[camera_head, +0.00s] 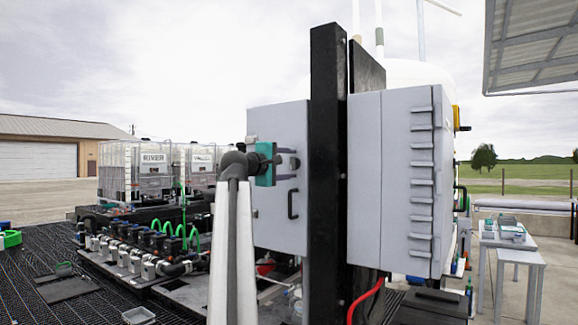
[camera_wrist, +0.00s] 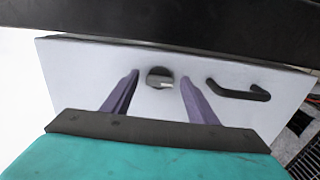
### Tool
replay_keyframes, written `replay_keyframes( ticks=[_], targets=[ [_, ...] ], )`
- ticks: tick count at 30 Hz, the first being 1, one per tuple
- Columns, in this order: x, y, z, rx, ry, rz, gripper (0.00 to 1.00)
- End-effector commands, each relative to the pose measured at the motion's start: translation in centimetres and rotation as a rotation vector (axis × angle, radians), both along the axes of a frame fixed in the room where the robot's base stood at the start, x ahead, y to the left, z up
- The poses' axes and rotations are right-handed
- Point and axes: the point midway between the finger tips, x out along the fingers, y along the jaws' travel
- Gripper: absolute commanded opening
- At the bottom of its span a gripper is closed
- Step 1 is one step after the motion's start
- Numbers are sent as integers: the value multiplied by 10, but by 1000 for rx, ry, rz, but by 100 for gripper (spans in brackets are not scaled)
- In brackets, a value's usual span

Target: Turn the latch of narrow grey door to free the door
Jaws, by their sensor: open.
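The narrow grey door (camera_head: 279,220) is the front of a grey cabinet left of a black post in the head view. It fills much of the wrist view as a pale panel (camera_wrist: 90,75). The latch (camera_wrist: 160,78) is a small round dark fitting with a light piece in it. A black pull handle (camera_wrist: 240,91) is to its right; in the head view the handle (camera_head: 292,204) is below my gripper. My gripper (camera_head: 294,163) is open, facing the door. In the wrist view its purple fingers (camera_wrist: 160,76) appear on either side of the latch, with nothing between them held. Contact cannot be told.
A black post (camera_head: 328,170) stands close to the right of the door. A wider grey cabinet (camera_head: 364,180) is beyond it. Valves and green hoses (camera_head: 180,235) fill the lower left. White tanks (camera_head: 151,170) stand behind on the left.

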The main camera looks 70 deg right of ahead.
Motion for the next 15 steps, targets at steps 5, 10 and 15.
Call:
replay_keyframes(
  ticks=[5,10,15],
  targets=[
    [2,9,0,-1,0,1,53],
    [7,28,-2,0,0,2,53],
    [14,54,-2,-1,0,2,53]
  ],
)
